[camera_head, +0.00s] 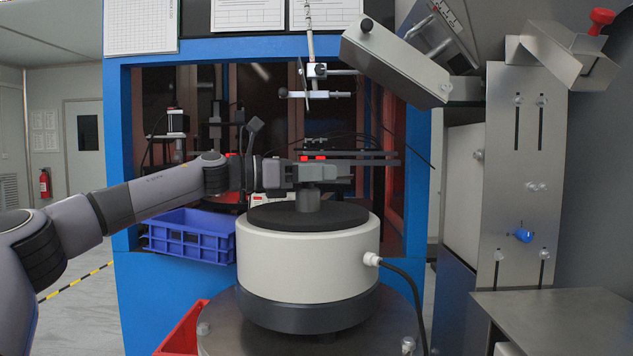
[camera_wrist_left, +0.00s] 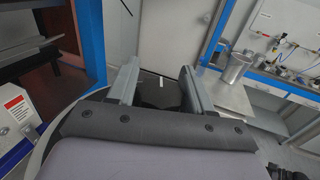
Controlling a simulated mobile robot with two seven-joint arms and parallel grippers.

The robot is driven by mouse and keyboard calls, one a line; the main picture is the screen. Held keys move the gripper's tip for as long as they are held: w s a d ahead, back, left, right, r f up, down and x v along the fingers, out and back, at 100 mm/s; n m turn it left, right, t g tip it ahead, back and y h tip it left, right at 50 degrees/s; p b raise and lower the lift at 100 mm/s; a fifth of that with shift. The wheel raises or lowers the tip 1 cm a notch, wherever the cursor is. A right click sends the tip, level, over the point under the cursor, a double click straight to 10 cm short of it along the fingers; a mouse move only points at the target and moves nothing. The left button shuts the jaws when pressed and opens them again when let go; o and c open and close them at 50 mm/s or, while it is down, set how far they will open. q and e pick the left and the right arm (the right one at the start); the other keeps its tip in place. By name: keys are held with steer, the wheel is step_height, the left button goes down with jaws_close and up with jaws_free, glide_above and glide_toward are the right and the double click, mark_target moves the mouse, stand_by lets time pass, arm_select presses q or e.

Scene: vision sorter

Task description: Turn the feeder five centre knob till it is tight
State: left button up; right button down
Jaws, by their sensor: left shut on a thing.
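The feeder (camera_head: 300,262) is a cream round drum on a dark grey base, with a black disc (camera_head: 265,217) on top. A short dark grey centre knob (camera_head: 308,203) stands upright in the middle of the disc. My left gripper (camera_head: 328,172) reaches in level from the left, with its fingers around the knob's upper part. In the left wrist view the dark knob (camera_wrist_left: 160,94) sits between the two grey fingers (camera_wrist_left: 160,88), which are shut on it. The fingers hide part of the knob. My right gripper is not in view.
A blue crate (camera_head: 188,240) stands behind the feeder on the left, and a red bin (camera_head: 181,335) lies low at front left. A cable (camera_head: 405,283) leaves the feeder's right side. A steel bracket (camera_head: 395,62) overhangs at upper right.

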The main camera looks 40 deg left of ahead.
arm_select(q)
steer(key=shift+r+m+g+h, duration=0.1)
steer(key=shift+m+g+h, duration=0.45)
steer(key=shift+h, duration=0.25)
steer(key=shift+m+g+h, duration=0.25)
steer(key=shift+m+h, duration=0.05)
steer(key=shift+m, duration=0.05)
steer(key=o, duration=1)
steer(key=shift+d, duration=0.1)
steer(key=shift+c, duration=0.2)
steer(key=shift+v, duration=3.65)
